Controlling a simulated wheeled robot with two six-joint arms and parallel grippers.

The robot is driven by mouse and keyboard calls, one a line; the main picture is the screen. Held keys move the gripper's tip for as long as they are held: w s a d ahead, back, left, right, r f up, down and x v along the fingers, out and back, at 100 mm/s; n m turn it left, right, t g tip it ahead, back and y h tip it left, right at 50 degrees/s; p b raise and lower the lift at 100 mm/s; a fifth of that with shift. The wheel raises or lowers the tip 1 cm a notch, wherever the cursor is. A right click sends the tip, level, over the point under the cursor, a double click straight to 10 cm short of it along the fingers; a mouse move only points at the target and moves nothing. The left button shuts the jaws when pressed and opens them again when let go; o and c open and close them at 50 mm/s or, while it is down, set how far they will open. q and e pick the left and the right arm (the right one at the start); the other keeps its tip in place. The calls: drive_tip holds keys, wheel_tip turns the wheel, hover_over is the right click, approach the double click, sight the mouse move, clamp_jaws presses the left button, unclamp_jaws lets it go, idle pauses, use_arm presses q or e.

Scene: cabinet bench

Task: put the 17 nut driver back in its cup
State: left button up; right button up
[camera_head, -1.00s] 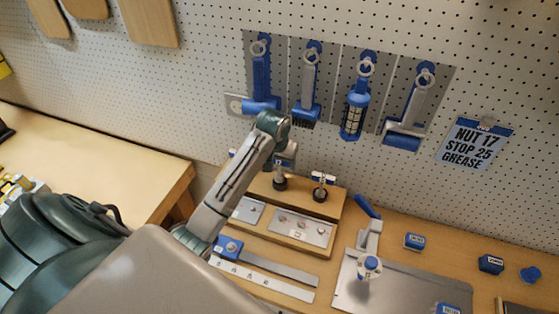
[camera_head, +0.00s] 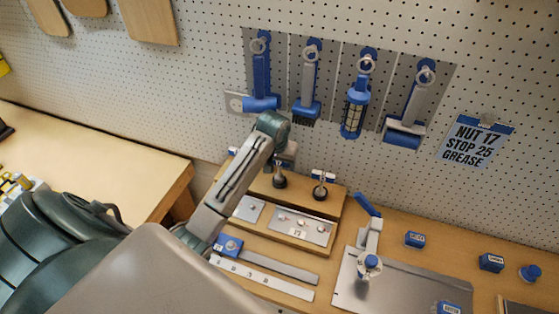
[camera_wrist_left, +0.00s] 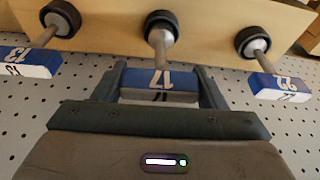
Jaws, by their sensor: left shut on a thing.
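My left gripper (camera_head: 286,158) is shut on the 17 nut driver, whose blue and white handle marked 17 (camera_wrist_left: 158,84) sits between the fingers in the left wrist view. The driver's grey shaft runs to a black-rimmed cup (camera_wrist_left: 162,18) in the wooden block; how deep it sits I cannot tell. In the head view my wrist and fingers hide most of this driver, and its dark cup (camera_head: 279,182) shows below. My right gripper is not in view.
Drivers marked 13 (camera_wrist_left: 28,62) and 22 (camera_wrist_left: 283,88) stand close on either side. The pegboard (camera_head: 210,90) rises behind, with hanging tools above. A metal tray (camera_head: 405,285) with a clamp-like tool (camera_head: 369,240) lies right of the wooden block (camera_head: 330,210).

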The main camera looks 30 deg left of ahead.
use_arm(q)
drive_tip(key=shift+f, duration=0.45)
drive_tip(key=shift+f, duration=0.2)
drive_tip(key=o, duration=1.3)
drive_tip(key=shift+c, duration=0.2)
drive_tip(key=v, duration=1.1)
drive_tip(key=shift+b, duration=0.4)
drive_tip(key=shift+f, duration=0.1)
drive_tip(key=shift+s, duration=0.1)
